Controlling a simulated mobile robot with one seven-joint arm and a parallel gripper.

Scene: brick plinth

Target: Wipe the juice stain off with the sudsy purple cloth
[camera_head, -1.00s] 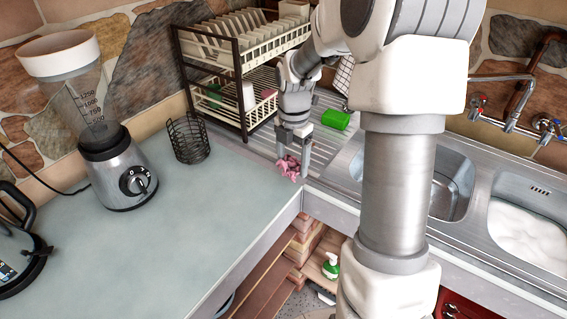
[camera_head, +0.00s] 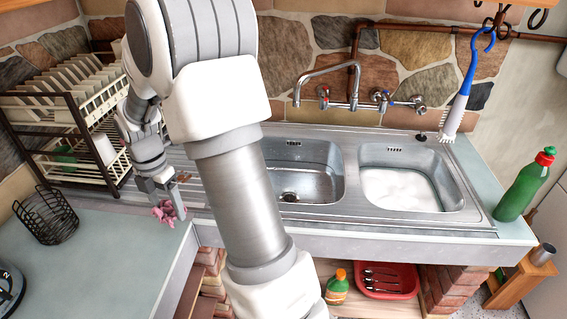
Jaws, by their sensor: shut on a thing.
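My gripper (camera_head: 170,203) is at the left, low over the corner where the counter meets the steel drainboard. It is shut on a crumpled pink-purple cloth (camera_head: 164,212), which hangs at or just above the surface; I cannot tell if it touches. A small brownish patch (camera_head: 183,177) shows on the drainboard just behind the gripper, partly hidden by the arm; I cannot tell for sure if it is the juice stain. The right sink basin (camera_head: 400,190) holds white suds.
A dish rack (camera_head: 75,125) with plates stands behind the gripper, and a black wire basket (camera_head: 46,215) is to its left. The left basin (camera_head: 305,172) looks empty. A green bottle (camera_head: 525,186) stands at the far right. My arm hides much of the drainboard.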

